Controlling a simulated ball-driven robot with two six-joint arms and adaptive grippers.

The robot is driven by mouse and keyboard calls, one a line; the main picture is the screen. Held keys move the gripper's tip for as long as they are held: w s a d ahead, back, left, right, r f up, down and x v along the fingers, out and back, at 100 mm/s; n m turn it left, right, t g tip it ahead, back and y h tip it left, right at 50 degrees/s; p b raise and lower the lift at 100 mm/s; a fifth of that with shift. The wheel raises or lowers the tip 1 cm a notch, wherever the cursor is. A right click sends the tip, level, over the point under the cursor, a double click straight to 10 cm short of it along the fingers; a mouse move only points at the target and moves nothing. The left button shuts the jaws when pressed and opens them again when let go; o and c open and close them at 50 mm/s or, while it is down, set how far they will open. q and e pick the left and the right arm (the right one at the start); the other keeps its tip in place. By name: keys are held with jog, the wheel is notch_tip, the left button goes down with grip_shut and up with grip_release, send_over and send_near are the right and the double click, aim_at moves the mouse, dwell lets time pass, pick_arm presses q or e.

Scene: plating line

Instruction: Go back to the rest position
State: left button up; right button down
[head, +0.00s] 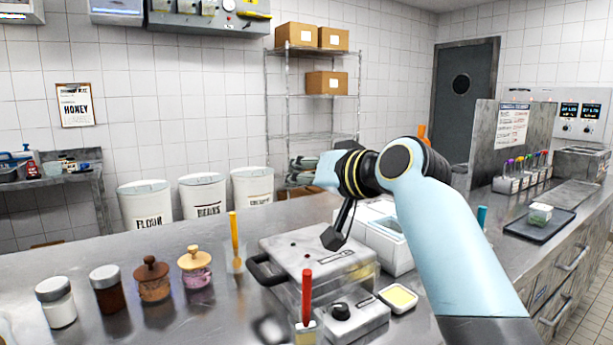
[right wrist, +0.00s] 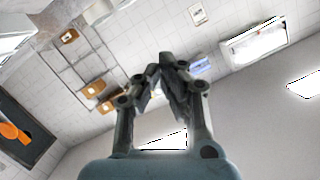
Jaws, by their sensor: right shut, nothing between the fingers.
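My right gripper (head: 335,236) hangs from the light blue right arm in the head view. It is above the grey lidded appliance (head: 300,251) on the steel counter, and I cannot tell how far above. In the right wrist view the two dark fingers of my right gripper (right wrist: 163,72) come together at the tips, shut with nothing between them. That view looks toward the tiled wall and ceiling. My left gripper is not in view.
The steel counter (head: 150,243) holds several jars at the left, a red-handled tool (head: 306,290), a yellow-handled tool (head: 235,235) and a small yellow-filled dish (head: 398,298). A black tray (head: 538,225) lies on the right counter. White bins (head: 202,197) stand behind.

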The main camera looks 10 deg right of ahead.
jog(key=s+d+f+g+h, duration=0.2)
jog(key=s+d+f, duration=0.2)
jog(key=s+f, duration=0.4)
jog(key=s+d+f+g+h, duration=0.2)
jog(key=s+d+f, duration=0.1)
jog(key=s+f, duration=0.55)
jog(key=s+d+f+n+g+h, duration=0.1)
jog(key=s+d+f+g+h, duration=0.2)
jog(key=s, duration=0.8)
jog(key=s+d+f+g, duration=0.3)
jog(key=s+d+f, duration=0.15)
jog(key=s, duration=0.65)
jog(key=s+d+f+g+b, duration=0.1)
jog(key=f+b, duration=0.1)
jog(key=f, duration=0.9)
jog(key=s+d+f+b, duration=0.1)
jog(key=s+f+b, duration=0.1)
jog(key=f, duration=0.9)
jog(key=s+d+f+g+b, duration=0.1)
jog(key=d+f+b, duration=0.1)
jog(key=f, duration=1)
jog(key=s+f+b, duration=0.3)
jog(key=s+f, duration=1.4)
jog(key=shift+s+d+g+h, duration=0.25)
jog(key=shift+g+h, duration=0.05)
jog(key=shift+g, duration=0.1)
